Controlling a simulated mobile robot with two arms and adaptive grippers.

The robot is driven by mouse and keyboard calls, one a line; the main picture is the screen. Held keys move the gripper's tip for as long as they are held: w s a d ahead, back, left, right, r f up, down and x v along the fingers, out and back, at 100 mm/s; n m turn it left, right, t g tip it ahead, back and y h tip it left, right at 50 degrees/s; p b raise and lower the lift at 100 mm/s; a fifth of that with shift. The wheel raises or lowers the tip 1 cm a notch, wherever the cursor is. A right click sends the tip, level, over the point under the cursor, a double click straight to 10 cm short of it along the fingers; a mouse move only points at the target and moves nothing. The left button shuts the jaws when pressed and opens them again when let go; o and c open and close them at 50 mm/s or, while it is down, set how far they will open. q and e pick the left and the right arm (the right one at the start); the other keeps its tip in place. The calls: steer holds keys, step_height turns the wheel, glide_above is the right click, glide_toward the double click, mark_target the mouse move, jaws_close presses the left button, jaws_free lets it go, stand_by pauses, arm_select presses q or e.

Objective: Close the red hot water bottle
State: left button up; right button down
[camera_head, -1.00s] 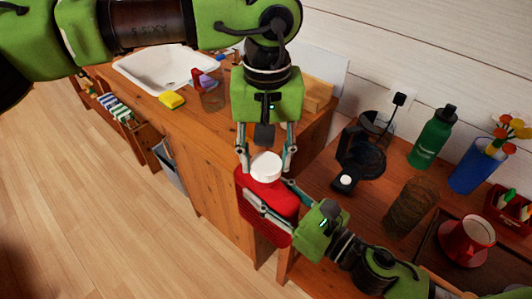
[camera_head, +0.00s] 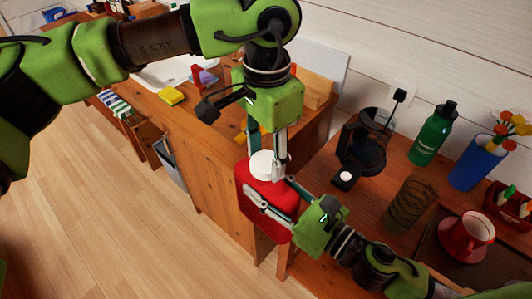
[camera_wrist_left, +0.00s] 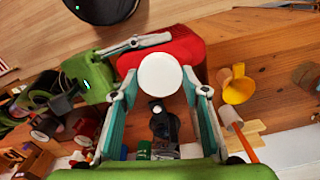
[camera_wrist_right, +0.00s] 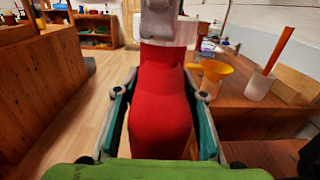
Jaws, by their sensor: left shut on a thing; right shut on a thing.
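The red hot water bottle (camera_head: 262,208) is upright at the cabinet edge in the head view. My right gripper (camera_head: 277,201) is shut on its body from the right; the red body also fills the space between the fingers in the right wrist view (camera_wrist_right: 160,105). The round white cap (camera_head: 262,164) sits at the top of the bottle. My left gripper (camera_head: 264,160) points down from above and is shut on the cap, which shows between its fingertips in the left wrist view (camera_wrist_left: 161,75). The thread under the cap is hidden, so I cannot tell how tight it is.
A black coffee machine (camera_head: 362,150), a green bottle (camera_head: 432,133), a brown woven holder (camera_head: 408,203) and a red cup (camera_head: 468,235) stand on the right surface. A yellow funnel (camera_wrist_right: 212,76) and a white holder (camera_wrist_right: 260,86) are behind the bottle. Open floor lies left.

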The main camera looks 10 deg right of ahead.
arm_select(q)
steer(key=shift+w+m, duration=0.1)
steer(key=shift+m, duration=0.8)
steer(key=o, duration=0.8)
steer(key=shift+r, duration=0.1)
steer(key=shift+r, duration=2.2)
steer(key=shift+c, duration=0.4)
